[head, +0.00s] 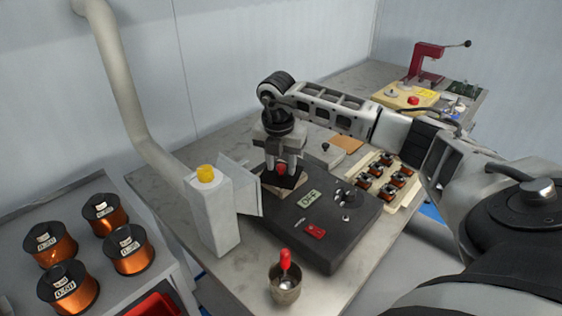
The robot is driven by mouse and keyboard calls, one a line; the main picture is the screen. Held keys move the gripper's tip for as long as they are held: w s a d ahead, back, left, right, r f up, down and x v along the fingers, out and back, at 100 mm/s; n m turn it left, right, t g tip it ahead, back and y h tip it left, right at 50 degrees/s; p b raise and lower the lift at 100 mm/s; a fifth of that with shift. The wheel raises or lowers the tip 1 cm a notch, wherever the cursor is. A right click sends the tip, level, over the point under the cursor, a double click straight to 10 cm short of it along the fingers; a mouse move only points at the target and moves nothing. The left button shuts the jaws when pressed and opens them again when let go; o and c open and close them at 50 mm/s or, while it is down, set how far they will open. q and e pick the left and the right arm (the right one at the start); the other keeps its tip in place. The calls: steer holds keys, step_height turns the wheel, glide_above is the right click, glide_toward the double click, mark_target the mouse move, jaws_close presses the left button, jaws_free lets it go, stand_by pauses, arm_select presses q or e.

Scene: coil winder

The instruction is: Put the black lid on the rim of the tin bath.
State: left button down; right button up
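The black lid (291,182) is a dark, flat, square-looking piece with a red knob on top. I cannot tell whether the fingers press on the knob or whether the lid is lifted. I cannot make out the tin bath for certain. My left gripper is not in view.
A white post (213,220) with a yellow knob and an upright panel stands just left of the lid. A metal cup (285,290) holding a red-handled tool is at the front. Copper spools (130,250) stand at left. A cream tray (405,192) of small coils is at right.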

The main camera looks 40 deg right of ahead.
mark_target(279, 178)
step_height(279, 178, up, 12)
steer(key=a+b, duration=0.1)
steer(key=shift+s+a+r, duration=0.15)
steer(key=shift+s+a, duration=0.05)
steer(key=shift+s, duration=0.1)
stand_by(0.3)
stand_by(0.5)
